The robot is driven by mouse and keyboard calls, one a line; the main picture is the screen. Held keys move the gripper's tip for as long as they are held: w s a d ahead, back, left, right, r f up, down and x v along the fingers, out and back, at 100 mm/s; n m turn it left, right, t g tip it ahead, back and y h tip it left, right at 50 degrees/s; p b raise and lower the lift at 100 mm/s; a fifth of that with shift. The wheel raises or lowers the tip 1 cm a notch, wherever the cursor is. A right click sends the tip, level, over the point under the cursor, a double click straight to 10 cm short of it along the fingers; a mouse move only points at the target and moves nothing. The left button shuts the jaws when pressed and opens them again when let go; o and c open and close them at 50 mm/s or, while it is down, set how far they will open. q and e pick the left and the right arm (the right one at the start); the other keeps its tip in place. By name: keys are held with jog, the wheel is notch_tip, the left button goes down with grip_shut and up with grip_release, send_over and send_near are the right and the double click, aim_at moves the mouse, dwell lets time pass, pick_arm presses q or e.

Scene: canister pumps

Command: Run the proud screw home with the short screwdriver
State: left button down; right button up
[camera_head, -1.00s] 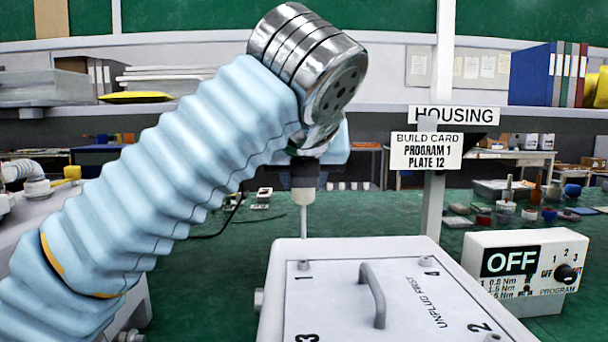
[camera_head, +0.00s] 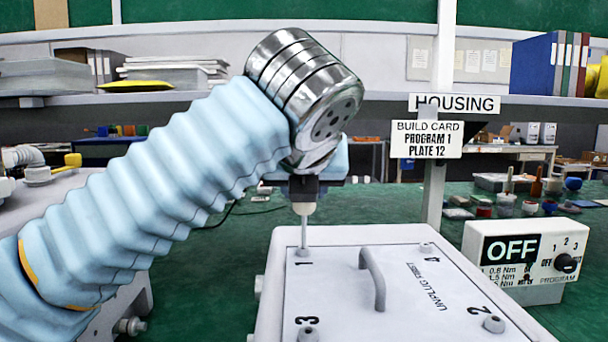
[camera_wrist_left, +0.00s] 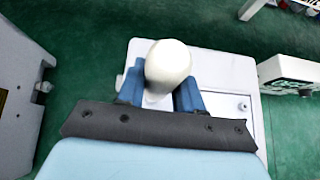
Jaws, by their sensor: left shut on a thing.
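My left gripper (camera_head: 304,190) is shut on the short screwdriver. The screwdriver's pale round handle end (camera_wrist_left: 168,66) sits between the blue fingers in the left wrist view. Its thin light shaft (camera_head: 304,227) points straight down in the head view. Its tip is at or just above the screw (camera_head: 303,252) by number 1 on the pale cover plate (camera_head: 345,290); I cannot tell if they touch. Other screws show by 4 (camera_head: 426,247), 2 (camera_head: 494,324) and 3 (camera_head: 308,334). How far each stands up is unclear. My right gripper is out of view.
The plate has a raised handle (camera_head: 373,278) and "UNPLUG FIRST" print. A control box (camera_head: 525,255) reading OFF stands to the right. A post bears a HOUSING sign (camera_head: 455,103) and a build card (camera_head: 426,139). Small pots and tools lie on the green bench behind.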

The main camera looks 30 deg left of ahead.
pick_arm(q)
jog(key=m+h, duration=0.1)
jog(key=m+t+h, duration=0.1)
jog(key=m+h, duration=0.1)
jog(key=shift+s+a+p, duration=0.2)
jog(key=shift+a+p, duration=0.1)
jog(key=shift+w+d+f+m+h, duration=0.15)
jog(key=shift+m+h, duration=0.65)
jog(key=shift+m, duration=0.2)
jog(key=shift+r, duration=1.55)
